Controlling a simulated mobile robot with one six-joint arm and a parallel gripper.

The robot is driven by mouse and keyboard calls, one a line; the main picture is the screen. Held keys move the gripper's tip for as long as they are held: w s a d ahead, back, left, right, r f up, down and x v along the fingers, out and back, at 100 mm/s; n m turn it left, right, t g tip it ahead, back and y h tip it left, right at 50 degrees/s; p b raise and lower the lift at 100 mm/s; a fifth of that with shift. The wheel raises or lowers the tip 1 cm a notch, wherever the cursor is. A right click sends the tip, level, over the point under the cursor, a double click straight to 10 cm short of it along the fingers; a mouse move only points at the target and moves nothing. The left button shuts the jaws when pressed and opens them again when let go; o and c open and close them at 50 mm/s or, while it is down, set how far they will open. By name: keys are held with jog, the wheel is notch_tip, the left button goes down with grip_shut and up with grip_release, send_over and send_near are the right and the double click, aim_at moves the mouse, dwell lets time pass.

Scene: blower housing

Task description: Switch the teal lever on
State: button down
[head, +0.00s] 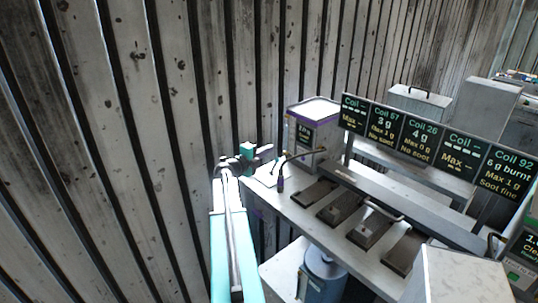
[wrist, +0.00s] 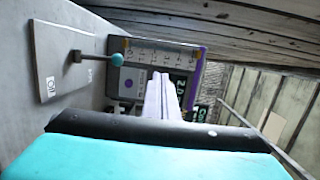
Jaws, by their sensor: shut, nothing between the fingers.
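The teal lever is a small teal ball (wrist: 115,60) on a thin rod from a dark pivot (wrist: 76,57). In the wrist view it stands on a light plate (wrist: 50,70) with a printed symbol, left of my gripper. The rod points right in that picture. My gripper (wrist: 166,93) is shut and empty, its pale fingers together, apart from the ball in the picture. In the head view my gripper (head: 268,152) is over the bench's far left end. I cannot make out the lever there.
A purple-edged box with a display (head: 314,125) stands close behind; it also fills the middle of the wrist view (wrist: 135,80). Dark blocks (head: 338,208) line the bench, under several coil signs (head: 420,132). A ribbed wall (head: 120,130) is behind.

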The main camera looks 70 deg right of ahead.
jog(key=a+r+b, duration=0.1)
jog(key=a+r, duration=0.3)
jog(key=shift+w+r, duration=0.25)
jog(key=shift+w, duration=0.15)
dwell(0.5)
